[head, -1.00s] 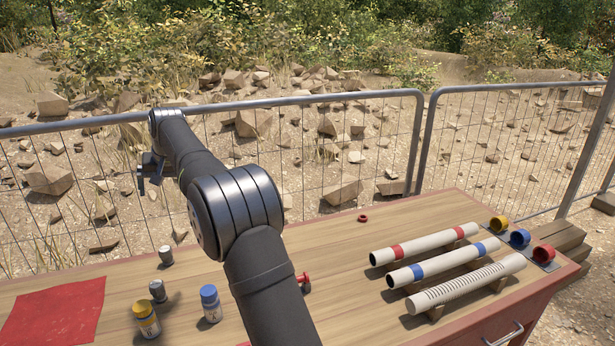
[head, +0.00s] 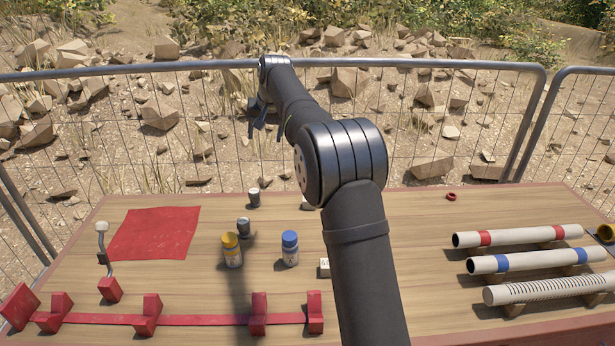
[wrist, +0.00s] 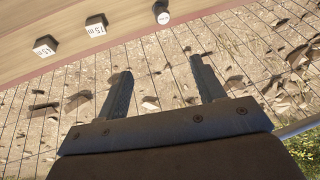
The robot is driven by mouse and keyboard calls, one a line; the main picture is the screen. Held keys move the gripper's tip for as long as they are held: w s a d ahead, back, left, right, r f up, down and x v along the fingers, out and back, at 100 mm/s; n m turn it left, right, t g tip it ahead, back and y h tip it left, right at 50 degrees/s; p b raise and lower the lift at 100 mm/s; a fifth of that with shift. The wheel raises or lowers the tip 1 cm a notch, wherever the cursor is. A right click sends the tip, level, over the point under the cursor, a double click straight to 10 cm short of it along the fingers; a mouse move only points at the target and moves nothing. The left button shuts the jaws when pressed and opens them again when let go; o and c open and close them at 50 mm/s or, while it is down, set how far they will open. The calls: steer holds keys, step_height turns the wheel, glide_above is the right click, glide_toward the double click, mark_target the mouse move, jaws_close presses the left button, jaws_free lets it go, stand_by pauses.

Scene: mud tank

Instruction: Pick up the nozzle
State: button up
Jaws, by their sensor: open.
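My gripper (head: 258,115) is raised over the far side of the table, by the fence. In the wrist view my gripper (wrist: 160,68) is open, with nothing between its two dark fingers. I cannot tell for sure which thing is the nozzle. Two small grey cylinders, one further back (head: 254,198) and one nearer (head: 244,228), stand on the table. A cylinder with a pale top (wrist: 161,13) is at the top of the wrist view, beyond the fingers and apart from them. My arm hides part of the table's middle.
Yellow-capped (head: 232,252) and blue-capped (head: 290,249) bottles stand left of my arm. A red cloth (head: 155,233), a red rack (head: 200,319) and a bent metal rod (head: 104,250) are further left. Several tubes (head: 515,237) and a red ring (head: 450,196) lie right. The mesh fence (head: 420,120) runs behind.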

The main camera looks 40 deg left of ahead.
mark_target(256, 193)
steer(key=a+f+n, duration=0.1)
steer(key=a+f, duration=0.2)
steer(key=f, duration=0.5)
steer(key=a+f+n, duration=0.2)
steer(key=a+f, duration=0.2)
steer(key=f, duration=0.5)
steer(key=w+a+f+n, duration=0.1)
steer(key=a+f, duration=0.2)
steer(key=f, duration=0.5)
steer(key=shift+w+a+f, duration=0.1)
steer(key=shift+a+f, duration=0.15)
steer(key=shift+a, duration=0.15)
steer(key=shift+t, duration=0.3)
steer(key=shift+w+d+x, duration=0.1)
steer(key=shift+d+x, duration=0.05)
steer(key=shift+x, duration=0.8)
steer(key=shift+w+d+x, duration=0.1)
steer(key=shift+d+x, duration=0.05)
steer(key=shift+x, duration=0.85)
steer(key=shift+w+d+x, duration=0.1)
steer(key=shift+d+x, duration=0.05)
steer(key=shift+x, duration=0.8)
steer(key=shift+f, duration=0.15)
steer(key=c, duration=1.1)
